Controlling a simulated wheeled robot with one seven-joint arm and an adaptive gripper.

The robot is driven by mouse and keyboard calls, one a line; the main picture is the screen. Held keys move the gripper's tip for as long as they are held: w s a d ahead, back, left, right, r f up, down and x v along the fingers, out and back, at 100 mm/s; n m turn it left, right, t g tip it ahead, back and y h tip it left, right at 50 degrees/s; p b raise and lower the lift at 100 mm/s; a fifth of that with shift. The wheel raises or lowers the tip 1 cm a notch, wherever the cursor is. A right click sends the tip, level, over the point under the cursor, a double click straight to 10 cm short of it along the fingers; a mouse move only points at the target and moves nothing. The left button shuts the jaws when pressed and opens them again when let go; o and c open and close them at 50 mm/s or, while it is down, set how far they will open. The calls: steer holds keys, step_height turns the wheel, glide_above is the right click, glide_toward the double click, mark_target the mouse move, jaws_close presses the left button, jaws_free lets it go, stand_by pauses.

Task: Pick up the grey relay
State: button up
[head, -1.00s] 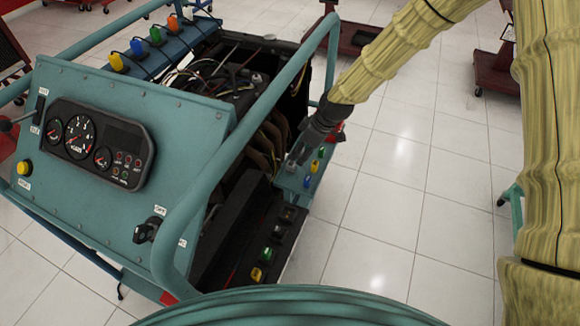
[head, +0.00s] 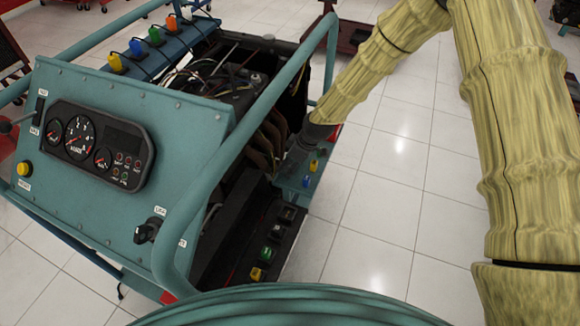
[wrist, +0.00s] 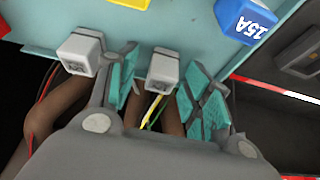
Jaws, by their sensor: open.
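In the wrist view, my gripper (wrist: 158,84) is open, with teal-padded fingers. A small grey relay (wrist: 163,69) sits on the teal panel (wrist: 193,25) between the two fingers, with space visible on its right side. A second grey block (wrist: 82,52) stands just outside the left finger. In the head view, my gripper (head: 291,163) is low over the teal side panel of the engine trainer; the arm and gripper hide the grey blocks there.
A blue 15A fuse (wrist: 247,18) and a yellow fuse (wrist: 130,2) are close beyond the fingers. Brown hoses (head: 268,140) and the teal frame tube (head: 240,140) lie left of my gripper. Open tiled floor (head: 385,210) lies to the right.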

steer(key=c, duration=1)
steer(key=shift+r, duration=0.2)
